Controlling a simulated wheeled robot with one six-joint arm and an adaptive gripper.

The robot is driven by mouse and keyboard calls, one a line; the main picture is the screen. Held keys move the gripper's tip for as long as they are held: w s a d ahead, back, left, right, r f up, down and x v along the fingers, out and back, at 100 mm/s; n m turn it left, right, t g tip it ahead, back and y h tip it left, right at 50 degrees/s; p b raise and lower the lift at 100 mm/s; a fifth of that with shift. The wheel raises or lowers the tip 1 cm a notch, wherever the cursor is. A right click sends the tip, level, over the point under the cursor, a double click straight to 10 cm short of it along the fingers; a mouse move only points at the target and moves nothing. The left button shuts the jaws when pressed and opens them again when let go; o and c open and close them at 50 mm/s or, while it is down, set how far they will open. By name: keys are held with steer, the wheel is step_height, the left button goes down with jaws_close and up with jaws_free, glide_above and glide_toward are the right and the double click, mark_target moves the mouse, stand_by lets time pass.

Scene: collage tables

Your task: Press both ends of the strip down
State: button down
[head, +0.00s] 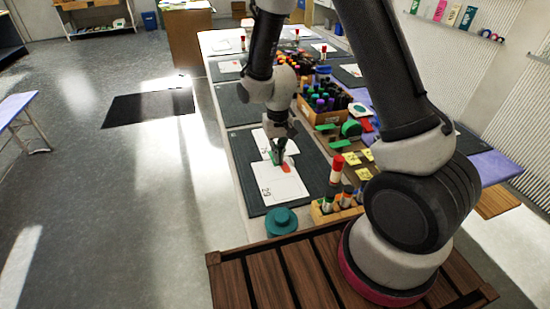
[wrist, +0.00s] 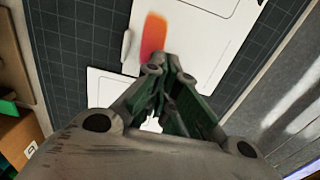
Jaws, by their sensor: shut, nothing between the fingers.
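The orange-red strip (wrist: 153,34) lies on a white sheet (wrist: 205,38) near that sheet's edge; it also shows as a small red patch in the head view (head: 287,168). My gripper (wrist: 168,64) is shut and empty, pointing down, its fingertips by the strip's near end in the wrist view. Whether they touch the strip I cannot tell. In the head view my gripper (head: 276,162) stands over the gap between two white sheets, just left of the strip. A second white sheet (wrist: 108,88) is partly hidden behind my gripper.
Both sheets lie on a dark gridded mat (head: 316,178). A teal round-topped object (head: 281,221), a red-capped glue stick (head: 336,170) and a wooden holder (head: 325,211) stand near. Yellow notes (head: 365,155) and a marker crate (head: 325,113) lie to the right.

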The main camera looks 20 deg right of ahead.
steer(key=shift+f, duration=0.7)
stand_by(0.6)
steer(key=shift+r, duration=3.5)
